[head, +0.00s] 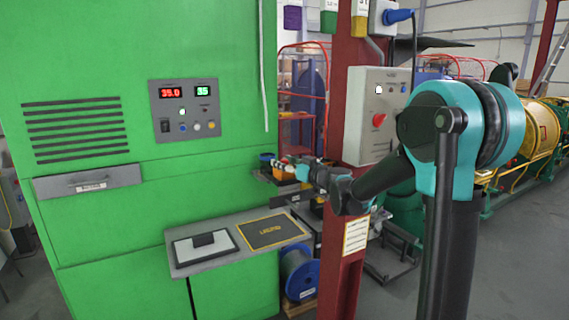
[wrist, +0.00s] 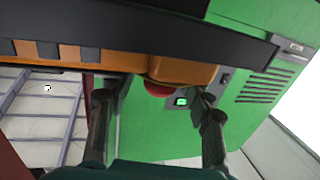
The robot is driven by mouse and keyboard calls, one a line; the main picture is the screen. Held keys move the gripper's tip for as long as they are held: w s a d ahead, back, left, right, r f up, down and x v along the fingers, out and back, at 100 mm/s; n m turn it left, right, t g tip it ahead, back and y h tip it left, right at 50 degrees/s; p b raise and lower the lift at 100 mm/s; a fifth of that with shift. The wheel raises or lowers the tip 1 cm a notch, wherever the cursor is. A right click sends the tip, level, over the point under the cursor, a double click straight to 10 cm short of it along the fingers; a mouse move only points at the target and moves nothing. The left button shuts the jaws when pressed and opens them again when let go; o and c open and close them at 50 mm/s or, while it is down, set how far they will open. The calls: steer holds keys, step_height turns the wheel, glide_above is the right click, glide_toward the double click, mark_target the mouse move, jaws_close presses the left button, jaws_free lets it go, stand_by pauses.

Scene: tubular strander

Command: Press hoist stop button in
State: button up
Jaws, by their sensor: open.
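An orange housing (wrist: 115,62) with dark blocks along it, which looks like the hoist pendant, crosses the upper part of the wrist view. A rounded red button (wrist: 158,91) shows at its lower edge, partly hidden by the housing; how far it is pressed cannot be told. My gripper (wrist: 155,100) is open and empty, with one finger on each side of the red button in the picture. Contact cannot be told. In the head view my gripper (head: 298,170) is small and reaches away past the red column, close to a small orange object (head: 283,173).
A green cabinet (head: 110,215) with a display panel (head: 185,110) fills the left. A shelf (head: 235,243) juts from it. A red column (head: 345,225) carries a grey box (head: 375,105) with a red knob (head: 379,119), close to my arm. A blue reel (head: 299,275) stands below.

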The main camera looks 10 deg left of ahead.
steer(key=v, duration=1.2)
steer(key=shift+s, duration=0.1)
